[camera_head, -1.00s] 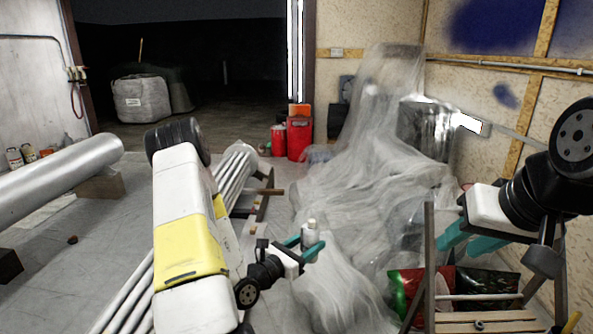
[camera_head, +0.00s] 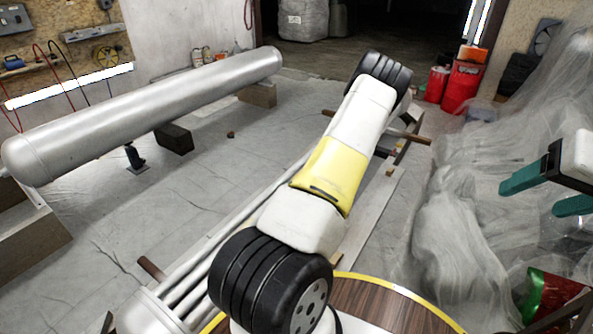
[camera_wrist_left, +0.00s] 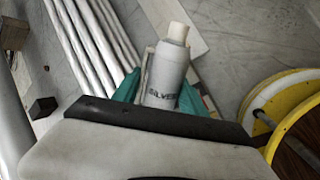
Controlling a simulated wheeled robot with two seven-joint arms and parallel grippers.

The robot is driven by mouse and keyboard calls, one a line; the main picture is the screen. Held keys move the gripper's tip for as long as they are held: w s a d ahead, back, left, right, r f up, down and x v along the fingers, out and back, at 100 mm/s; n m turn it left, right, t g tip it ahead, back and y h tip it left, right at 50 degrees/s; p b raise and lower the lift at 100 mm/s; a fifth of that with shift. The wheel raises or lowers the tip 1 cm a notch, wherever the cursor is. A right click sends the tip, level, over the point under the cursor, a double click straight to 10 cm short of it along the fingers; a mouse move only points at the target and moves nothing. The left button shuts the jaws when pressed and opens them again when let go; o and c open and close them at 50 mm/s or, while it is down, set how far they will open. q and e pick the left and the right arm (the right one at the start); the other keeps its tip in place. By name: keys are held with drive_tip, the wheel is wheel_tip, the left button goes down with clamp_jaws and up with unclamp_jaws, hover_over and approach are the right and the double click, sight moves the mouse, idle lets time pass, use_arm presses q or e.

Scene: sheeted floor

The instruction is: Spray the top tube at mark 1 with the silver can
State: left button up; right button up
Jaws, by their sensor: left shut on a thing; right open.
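My left gripper (camera_wrist_left: 160,92) has its teal fingers shut on the silver can (camera_wrist_left: 166,75), a grey can with a pale cap and the lettering "SILVER". The can is upright in the left wrist view, above the floor. In the head view my left arm hides this gripper and the can. A bundle of long pale tubes (camera_head: 221,239) lies on a rack, partly behind my left arm; tubes also show in the left wrist view (camera_wrist_left: 92,40). I cannot make out mark 1 or which tube is the top one. My right gripper (camera_head: 532,198) is open and empty.
Red cans (camera_head: 462,85) stand at the back. Sheeted things (camera_head: 465,225) fill the right side. Between cylinder and tubes the floor (camera_head: 215,170) is mostly clear.

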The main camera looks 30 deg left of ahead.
use_arm(q)
drive_tip(key=w+a+r+g+y, duration=0.1)
drive_tip(key=a+r+g+y, duration=0.25)
drive_tip(key=a, duration=0.55)
drive_tip(key=w+a+r+g+y, duration=0.1)
drive_tip(key=a+r+g+y, duration=0.15)
drive_tip(key=a+r, duration=0.45)
drive_tip(key=s+x, duration=0.1)
drive_tip(key=x, duration=0.7)
drive_tip(key=s+a, duration=0.2)
drive_tip(key=s, duration=1.9)
drive_tip(key=shift+s+r+n+t, duration=0.25)
drive_tip(key=shift+r+n+t, duration=0.05)
drive_tip(key=shift+r, duration=0.1)
